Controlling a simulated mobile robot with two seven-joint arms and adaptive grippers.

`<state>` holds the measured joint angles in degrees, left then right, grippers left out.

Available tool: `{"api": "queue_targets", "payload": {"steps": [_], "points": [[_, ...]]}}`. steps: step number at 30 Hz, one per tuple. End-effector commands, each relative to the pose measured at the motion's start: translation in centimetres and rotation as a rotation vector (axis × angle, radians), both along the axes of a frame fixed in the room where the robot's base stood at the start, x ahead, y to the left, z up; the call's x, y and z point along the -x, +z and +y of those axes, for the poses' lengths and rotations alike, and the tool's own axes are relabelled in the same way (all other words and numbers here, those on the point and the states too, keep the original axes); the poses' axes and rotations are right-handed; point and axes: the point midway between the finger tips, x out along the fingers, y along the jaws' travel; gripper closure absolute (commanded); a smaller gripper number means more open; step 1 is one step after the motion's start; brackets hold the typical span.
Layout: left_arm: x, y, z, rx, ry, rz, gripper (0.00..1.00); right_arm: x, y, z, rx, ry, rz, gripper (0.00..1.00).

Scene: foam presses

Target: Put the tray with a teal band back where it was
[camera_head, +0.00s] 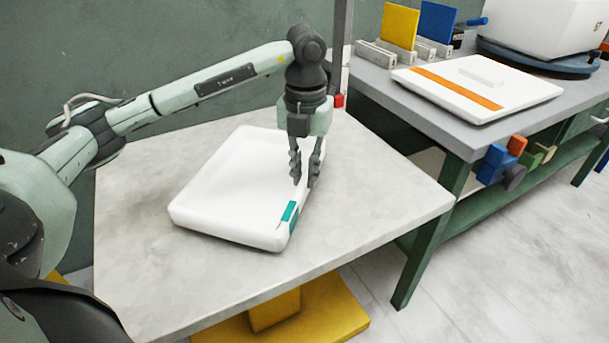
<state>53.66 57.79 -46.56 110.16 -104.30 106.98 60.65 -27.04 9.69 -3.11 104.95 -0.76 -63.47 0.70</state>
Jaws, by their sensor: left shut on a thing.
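The white tray (232,188) with a teal band (290,212) at its right side is on the grey table in front of me. It looks flat on the table top, though I cannot tell whether it touches all along. My left gripper (305,178) points down over the tray's right wall and is shut on it, beside the teal band. The fingers hide part of that wall. My right gripper is not in view.
The grey table (390,198) has bare room right of the tray. A post stands behind my gripper.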

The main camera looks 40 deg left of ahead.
Motion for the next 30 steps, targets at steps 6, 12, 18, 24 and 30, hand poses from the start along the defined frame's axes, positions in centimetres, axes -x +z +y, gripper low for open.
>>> {"api": "queue_targets", "payload": {"steps": [6, 12, 18, 24, 30], "points": [[0.0, -1.3, 0.0, 0.000, 0.000, 0.000, 1.00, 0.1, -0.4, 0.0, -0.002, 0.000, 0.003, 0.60], [0.0, -1.5, 0.0, 0.000, 0.000, 0.000, 1.00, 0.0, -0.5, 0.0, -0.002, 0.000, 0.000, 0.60], [0.0, -1.5, 0.0, 0.000, 0.000, 0.000, 0.75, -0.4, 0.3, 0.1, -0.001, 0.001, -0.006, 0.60], [0.0, -1.5, 0.0, 0.000, 0.000, 0.000, 0.66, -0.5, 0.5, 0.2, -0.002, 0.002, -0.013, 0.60], [0.0, -1.3, 0.0, 0.000, 0.000, 0.000, 0.66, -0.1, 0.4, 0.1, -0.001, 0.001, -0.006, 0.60]]}}
